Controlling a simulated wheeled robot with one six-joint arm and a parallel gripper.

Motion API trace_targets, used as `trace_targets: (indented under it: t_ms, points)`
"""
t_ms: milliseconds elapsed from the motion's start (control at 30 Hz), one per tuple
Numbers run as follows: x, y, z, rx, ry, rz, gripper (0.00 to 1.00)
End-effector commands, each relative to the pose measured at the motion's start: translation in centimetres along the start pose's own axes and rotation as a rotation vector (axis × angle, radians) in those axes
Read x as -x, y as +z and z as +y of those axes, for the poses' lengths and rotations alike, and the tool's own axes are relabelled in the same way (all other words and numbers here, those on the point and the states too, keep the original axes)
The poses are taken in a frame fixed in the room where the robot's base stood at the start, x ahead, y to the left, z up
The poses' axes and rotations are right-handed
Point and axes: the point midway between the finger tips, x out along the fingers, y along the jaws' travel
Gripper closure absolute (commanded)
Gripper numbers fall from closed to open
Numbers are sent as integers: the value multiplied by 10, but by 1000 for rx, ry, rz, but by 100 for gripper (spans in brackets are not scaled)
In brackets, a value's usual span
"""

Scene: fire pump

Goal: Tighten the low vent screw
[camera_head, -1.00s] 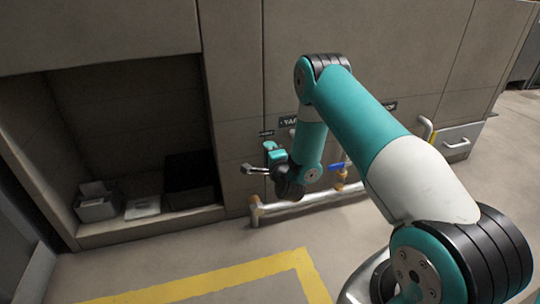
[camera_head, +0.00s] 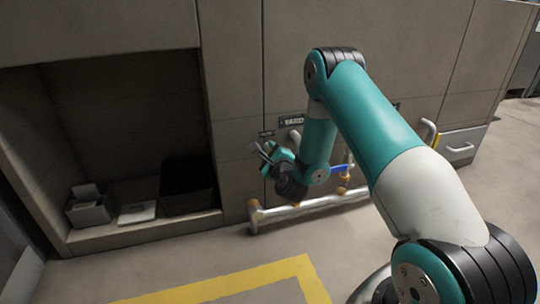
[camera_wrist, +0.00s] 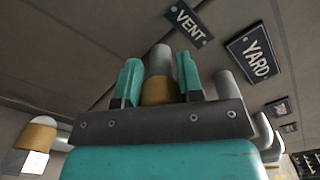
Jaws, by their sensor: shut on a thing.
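In the wrist view my gripper (camera_wrist: 157,78) has its two teal fingers on either side of the low vent screw (camera_wrist: 159,92), a part with a brass-coloured lower section and a grey rounded upper section. The fingers are shut on it. The VENT label (camera_wrist: 188,22) is on the panel just above. In the head view my gripper (camera_head: 268,157) is at the cabinet front, below the small dark label, with its fingers tilted up and left. The screw cannot be made out there.
The YARD label (camera_wrist: 253,55) and a grey cylindrical part are right of the fingers. A silver pipe (camera_head: 310,206) runs low along the cabinet, with a blue-handled valve (camera_head: 340,168) above it. An open recess at left holds a grey bin (camera_head: 90,212). Floor in front is clear.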

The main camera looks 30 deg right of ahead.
Motion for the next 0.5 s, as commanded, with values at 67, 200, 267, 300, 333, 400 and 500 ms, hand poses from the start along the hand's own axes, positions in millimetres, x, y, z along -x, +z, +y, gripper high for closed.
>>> trace_targets:
  t_ms: [67,200,267,300,333,400,500]
  points:
    - [1,-3,0,-8,0,5,89]
    - [1,-2,0,-14,0,5,89]
    - [1,-2,0,-14,0,5,89]
    - [1,-2,0,-14,0,5,89]
    - [1,-2,0,-14,0,5,89]
    - [1,-2,0,-13,0,5,89]
    - [1,-2,0,-13,0,5,59]
